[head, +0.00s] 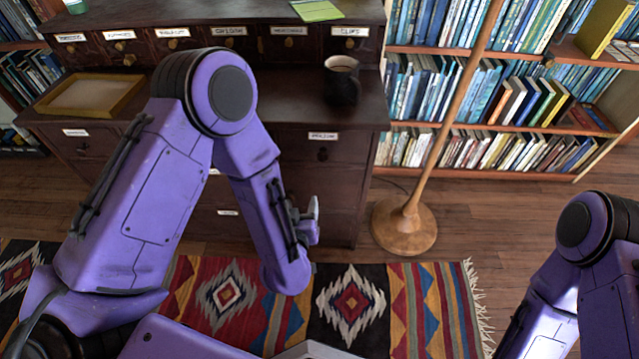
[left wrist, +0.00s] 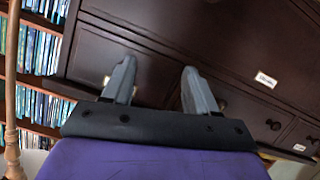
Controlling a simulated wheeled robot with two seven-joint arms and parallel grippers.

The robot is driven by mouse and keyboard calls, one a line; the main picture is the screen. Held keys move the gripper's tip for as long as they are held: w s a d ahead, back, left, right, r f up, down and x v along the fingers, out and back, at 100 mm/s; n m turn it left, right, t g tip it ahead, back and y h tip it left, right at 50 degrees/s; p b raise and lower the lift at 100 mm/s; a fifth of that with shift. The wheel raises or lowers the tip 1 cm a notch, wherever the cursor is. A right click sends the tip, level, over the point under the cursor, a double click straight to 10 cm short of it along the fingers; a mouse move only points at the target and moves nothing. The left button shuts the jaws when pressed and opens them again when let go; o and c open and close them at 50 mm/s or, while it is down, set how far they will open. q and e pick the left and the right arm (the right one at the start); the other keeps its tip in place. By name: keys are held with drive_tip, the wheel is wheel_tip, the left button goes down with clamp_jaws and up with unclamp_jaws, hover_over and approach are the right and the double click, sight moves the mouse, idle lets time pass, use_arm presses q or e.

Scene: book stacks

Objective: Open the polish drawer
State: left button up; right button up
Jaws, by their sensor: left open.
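A dark wooden cabinet (head: 286,98) has a row of small labelled drawers along its upper part and larger drawers below. The label texts are too small to read surely, so I cannot tell which is the polish drawer. My left gripper (head: 313,218) is in front of the cabinet's lower right drawers, partly hidden by its own wrist. In the left wrist view, its two grey fingers (left wrist: 157,70) are apart with nothing between them, facing dark drawer fronts (left wrist: 190,40). A dark knob (left wrist: 272,124) shows to their right. My right arm shows at right; its gripper is out of view.
A dark mug (head: 342,84), a shallow wooden tray (head: 52,107) and a green notepad (head: 318,10) are on the cabinet. A wooden lamp stand (head: 404,226) is right of it, before bookshelves (head: 470,127). A patterned rug (head: 350,300) covers the floor in front.

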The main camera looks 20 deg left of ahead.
sight(322, 159)
use_arm(q)
drive_tip(key=w+d+r+n+t+y+b, duration=0.1)
drive_tip(key=w+d+r+t+y+b, duration=0.1)
drive_tip(key=w+d+r+t+b, duration=0.25)
drive_tip(key=shift+g, duration=0.45)
drive_tip(key=x, duration=1)
drive_tip(key=shift+a+f+b, duration=0.35)
drive_tip(key=shift+f, duration=0.05)
use_arm(e)
wheel_tip(322, 159, down, 8)
drive_tip(key=shift+f, duration=0.25)
use_arm(q)
clamp_jaws()
